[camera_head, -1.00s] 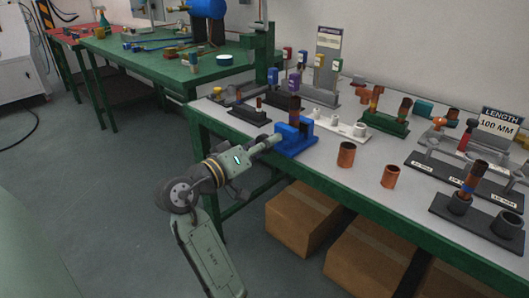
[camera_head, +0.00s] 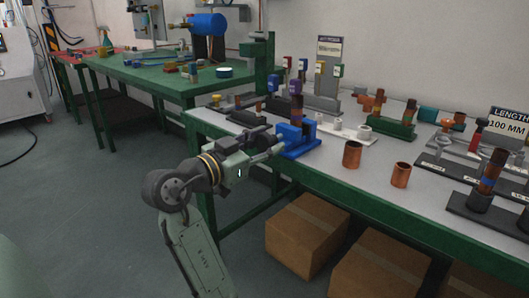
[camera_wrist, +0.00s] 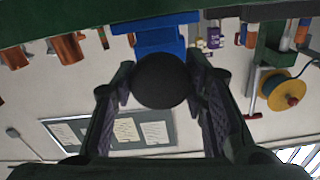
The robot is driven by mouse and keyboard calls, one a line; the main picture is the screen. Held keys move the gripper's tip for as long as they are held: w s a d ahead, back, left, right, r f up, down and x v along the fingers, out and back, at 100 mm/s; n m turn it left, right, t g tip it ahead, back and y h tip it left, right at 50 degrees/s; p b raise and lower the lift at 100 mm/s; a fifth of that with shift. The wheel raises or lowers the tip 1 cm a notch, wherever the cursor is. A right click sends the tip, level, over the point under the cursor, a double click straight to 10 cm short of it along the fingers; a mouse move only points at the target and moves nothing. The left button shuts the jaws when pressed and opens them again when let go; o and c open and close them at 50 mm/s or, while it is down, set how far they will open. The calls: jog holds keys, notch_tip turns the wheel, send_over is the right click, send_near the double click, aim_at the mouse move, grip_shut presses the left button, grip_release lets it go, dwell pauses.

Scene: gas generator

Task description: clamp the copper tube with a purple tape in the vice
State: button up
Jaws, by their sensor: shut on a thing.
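The blue vice (camera_head: 299,141) stands at the near edge of the grey-topped bench. A brown, banded copper tube (camera_head: 296,112) stands upright at the vice. My gripper (camera_head: 272,152) is at the vice's near left side. In the wrist view, its fingers are on both sides of a round black knob (camera_wrist: 160,80), shut on it. The blue vice (camera_wrist: 160,35) shows just behind the knob, which hides part of it.
Two bare copper pieces (camera_head: 352,155) (camera_head: 401,174) stand right of the vice. A green holder (camera_head: 394,127) and a dark holder with a taped tube (camera_head: 490,172) are farther right. Cardboard boxes (camera_head: 307,233) lie under the bench. A green table (camera_head: 165,75) stands behind left.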

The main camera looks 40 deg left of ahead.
jog(key=shift+f+m+b, duration=0.1)
jog(key=shift+m+b, duration=0.25)
jog(key=shift+m, duration=0.25)
jog(key=o, duration=1.2)
jog(key=s, duration=0.8)
jog(key=s+a, duration=0.1)
jog(key=s, duration=0.3)
